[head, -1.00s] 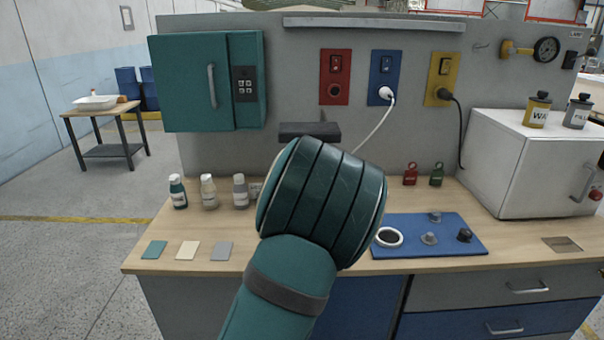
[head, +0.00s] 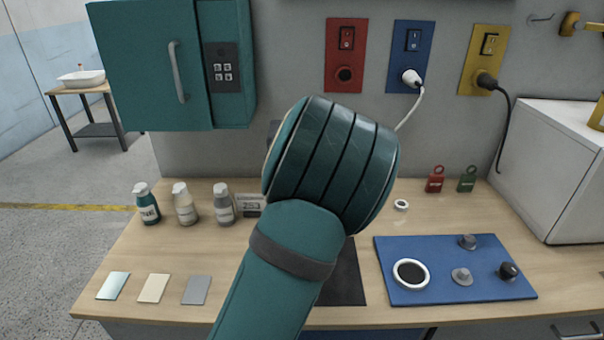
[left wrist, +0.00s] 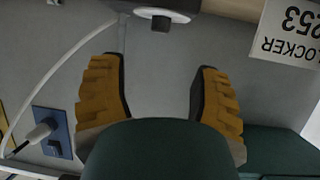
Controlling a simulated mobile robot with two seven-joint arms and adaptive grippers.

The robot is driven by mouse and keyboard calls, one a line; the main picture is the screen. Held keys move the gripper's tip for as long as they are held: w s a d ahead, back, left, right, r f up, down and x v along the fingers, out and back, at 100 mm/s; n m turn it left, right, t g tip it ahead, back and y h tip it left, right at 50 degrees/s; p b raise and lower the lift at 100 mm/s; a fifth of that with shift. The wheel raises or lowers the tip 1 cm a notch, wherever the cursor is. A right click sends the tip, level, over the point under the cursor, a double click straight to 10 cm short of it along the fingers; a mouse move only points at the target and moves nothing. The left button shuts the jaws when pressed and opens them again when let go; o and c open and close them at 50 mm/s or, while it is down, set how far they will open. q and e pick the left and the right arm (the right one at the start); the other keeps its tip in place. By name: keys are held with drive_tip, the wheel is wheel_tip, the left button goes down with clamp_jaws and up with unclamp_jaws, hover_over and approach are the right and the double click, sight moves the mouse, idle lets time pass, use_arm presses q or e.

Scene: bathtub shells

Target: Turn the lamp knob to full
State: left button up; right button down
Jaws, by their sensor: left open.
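In the left wrist view, which looks upside down, a dark knob (left wrist: 161,23) sticks out from a dark, pale-rimmed body (left wrist: 187,14) at the top edge; I take this to be the lamp. A white cord (left wrist: 55,52) runs from that side to a plug in the blue socket panel (left wrist: 52,134). My left gripper (left wrist: 161,66) is open and empty, its yellow-backed fingers apart on either side of the knob's line, with the knob beyond the tips. In the head view my left arm hides the lamp, knob and gripper. My right gripper is not in view.
A blue mat (head: 452,292) holds a white ring and several small knobs at right. Bottles (head: 185,206) and flat cards (head: 154,288) stand or lie at left. A teal cabinet (head: 150,75) hangs above left. A white box (head: 555,165) stands at right.

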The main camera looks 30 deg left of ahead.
use_arm(q)
drive_tip(key=b+x, duration=0.2)
drive_tip(key=x, duration=1.1)
drive_tip(key=shift+w+a, duration=0.1)
drive_tip(key=shift+w, duration=0.05)
clamp_jaws()
